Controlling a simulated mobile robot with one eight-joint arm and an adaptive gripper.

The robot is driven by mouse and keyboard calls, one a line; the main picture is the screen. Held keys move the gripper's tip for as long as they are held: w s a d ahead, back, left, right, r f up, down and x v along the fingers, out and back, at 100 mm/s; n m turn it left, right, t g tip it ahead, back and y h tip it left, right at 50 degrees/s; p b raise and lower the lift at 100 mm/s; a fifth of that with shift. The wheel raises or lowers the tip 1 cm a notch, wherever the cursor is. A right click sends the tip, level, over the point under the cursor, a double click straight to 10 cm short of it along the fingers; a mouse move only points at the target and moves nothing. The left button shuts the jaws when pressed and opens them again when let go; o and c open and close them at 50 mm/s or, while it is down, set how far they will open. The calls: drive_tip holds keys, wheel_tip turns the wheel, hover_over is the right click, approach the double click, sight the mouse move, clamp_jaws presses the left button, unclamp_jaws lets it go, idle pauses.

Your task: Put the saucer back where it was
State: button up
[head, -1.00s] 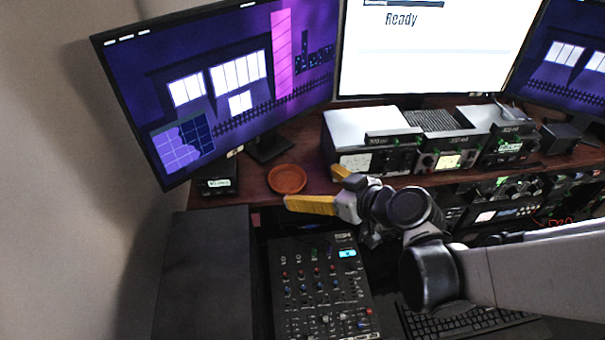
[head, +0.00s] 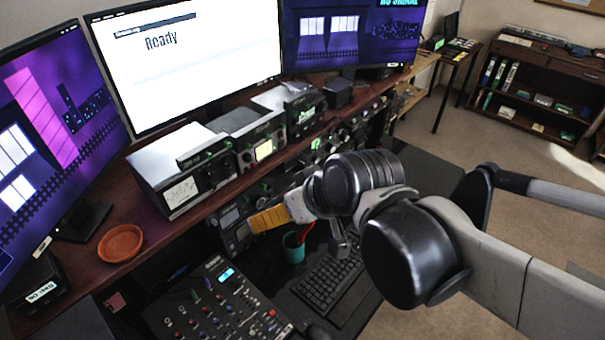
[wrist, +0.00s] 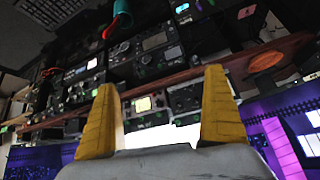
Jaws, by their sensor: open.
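The saucer (head: 120,243) is a round, shallow, orange-brown dish. It lies flat on the left part of the dark red wooden shelf, in front of the left monitor's stand. It also shows at the upper right of the wrist view (wrist: 266,61). My gripper (head: 268,219) has yellow fingers and is well to the right of the saucer, apart from it, in front of the shelf edge. In the wrist view my two yellow fingers (wrist: 158,118) stand wide apart with nothing between them.
Radio units (head: 180,172) stand along the shelf right of the saucer. A mixer (head: 215,305), a keyboard (head: 328,280) and a teal cup (head: 293,247) with a red item are on the lower desk. Monitors (head: 200,60) stand behind. The shelf around the saucer is clear.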

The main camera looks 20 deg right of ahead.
drive_tip(key=s+d+m+h, duration=0.2)
drive_tip(key=s+d, duration=0.2)
drive_tip(key=d, duration=0.3)
drive_tip(key=shift+r+m+h, duration=0.2)
drive_tip(key=shift+m+h, duration=0.1)
drive_tip(key=shift+m, duration=0.1)
wheel_tip(320, 180, down, 11)
drive_tip(key=b, duration=1.1)
